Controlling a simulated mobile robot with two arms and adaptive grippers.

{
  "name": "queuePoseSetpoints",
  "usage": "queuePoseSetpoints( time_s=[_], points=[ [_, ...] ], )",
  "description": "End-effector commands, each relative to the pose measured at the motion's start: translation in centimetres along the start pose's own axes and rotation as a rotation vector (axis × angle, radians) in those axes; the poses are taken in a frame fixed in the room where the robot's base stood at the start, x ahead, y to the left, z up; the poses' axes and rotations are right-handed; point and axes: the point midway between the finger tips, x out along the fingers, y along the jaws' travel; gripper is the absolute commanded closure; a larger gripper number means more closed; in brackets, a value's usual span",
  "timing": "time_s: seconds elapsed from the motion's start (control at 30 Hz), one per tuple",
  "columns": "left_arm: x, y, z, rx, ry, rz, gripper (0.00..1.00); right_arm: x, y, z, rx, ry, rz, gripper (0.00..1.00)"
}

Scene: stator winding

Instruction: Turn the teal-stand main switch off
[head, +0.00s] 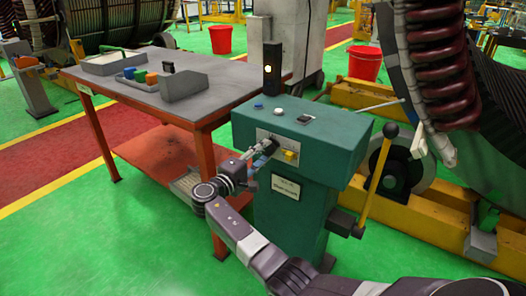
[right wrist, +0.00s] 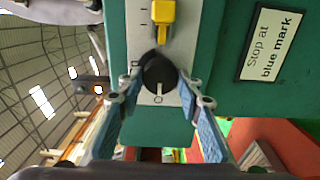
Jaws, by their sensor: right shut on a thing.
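The teal stand (head: 325,140) is in the middle of the head view, with a pale switch panel on its front face. My right gripper (head: 266,147) reaches this panel from the lower left. In the right wrist view, its two blue fingers (right wrist: 160,88) are closed on either side of a round black switch knob (right wrist: 158,70). The knob's white line points toward an O mark on the panel. A yellow switch (head: 290,155) is beside the knob; it also shows in the right wrist view (right wrist: 162,14). My left gripper is not in view.
A black lamp post (head: 272,62) with a lit lamp rises behind the stand. A yellow lever (head: 375,175) stands at its right. A table (head: 200,108) with trays is at the left. A "Stop at blue mark" sign (right wrist: 270,44) is near the panel.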

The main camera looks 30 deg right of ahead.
Motion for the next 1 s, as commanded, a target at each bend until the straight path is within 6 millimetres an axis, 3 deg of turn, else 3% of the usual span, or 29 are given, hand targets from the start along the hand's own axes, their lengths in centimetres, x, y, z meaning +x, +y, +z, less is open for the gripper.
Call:
queuePoseSetpoints(
  time_s=[0.43, 0.47, 0.6, 1.0],
  points=[
    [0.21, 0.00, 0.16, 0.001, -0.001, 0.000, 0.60, -0.07, -0.12, -0.06, -0.014, 0.002, -0.001, 0.91],
    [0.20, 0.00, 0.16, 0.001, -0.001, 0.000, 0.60, -0.07, -0.12, -0.06, -0.014, 0.002, -0.001, 0.66],
    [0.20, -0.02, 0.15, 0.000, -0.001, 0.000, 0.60, -0.06, -0.10, -0.05, -0.013, 0.002, -0.001, 0.51],
    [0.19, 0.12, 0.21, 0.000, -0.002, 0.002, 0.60, -0.87, -0.09, -0.11, -0.011, 0.003, -0.001, 0.49]
  ],
)
